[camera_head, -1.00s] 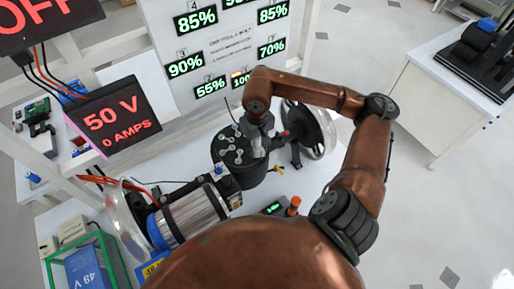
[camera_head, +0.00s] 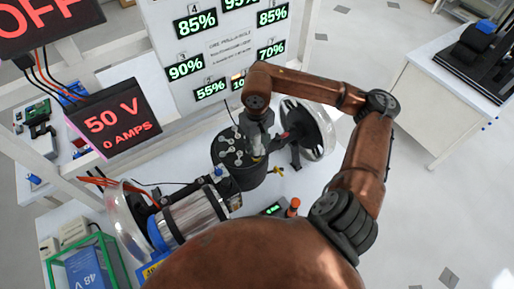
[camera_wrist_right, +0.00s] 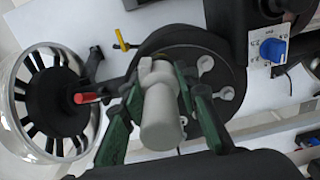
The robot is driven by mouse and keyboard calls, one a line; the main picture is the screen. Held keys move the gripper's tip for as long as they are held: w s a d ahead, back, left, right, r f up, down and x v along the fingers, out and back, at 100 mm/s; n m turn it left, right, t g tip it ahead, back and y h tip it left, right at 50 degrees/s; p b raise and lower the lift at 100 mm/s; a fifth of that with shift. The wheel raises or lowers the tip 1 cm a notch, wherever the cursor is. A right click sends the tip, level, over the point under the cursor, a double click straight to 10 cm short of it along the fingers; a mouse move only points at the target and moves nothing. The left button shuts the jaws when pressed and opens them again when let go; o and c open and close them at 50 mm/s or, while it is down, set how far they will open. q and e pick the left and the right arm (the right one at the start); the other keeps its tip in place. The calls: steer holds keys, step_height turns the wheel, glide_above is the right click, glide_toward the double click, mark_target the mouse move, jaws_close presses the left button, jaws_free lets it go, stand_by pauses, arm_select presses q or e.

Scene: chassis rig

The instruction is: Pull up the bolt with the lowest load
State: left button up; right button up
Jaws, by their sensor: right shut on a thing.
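A black round drum (camera_head: 229,172) stands on the bench with several pale grey bolts on top; its dark rim also shows in the right wrist view (camera_wrist_right: 228,62). My right gripper (camera_head: 258,152) is over the drum's right side. My arm partly hides the lowest right readout. My left gripper is not in view.
A clear wheel (camera_head: 308,130) stands right of the drum, close to my right arm. A silver motor (camera_head: 193,213) lies front left. A small box with an orange knob (camera_head: 293,207) is in front. A display (camera_head: 113,118) reads 50 V, 0 AMPS.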

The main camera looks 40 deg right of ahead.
mark_target(257, 140)
steer(key=shift+w+r+p, duration=0.1)
steer(key=shift+r+p, duration=0.55)
steer(key=shift+r, duration=1.5)
steer(key=shift+f, duration=0.1)
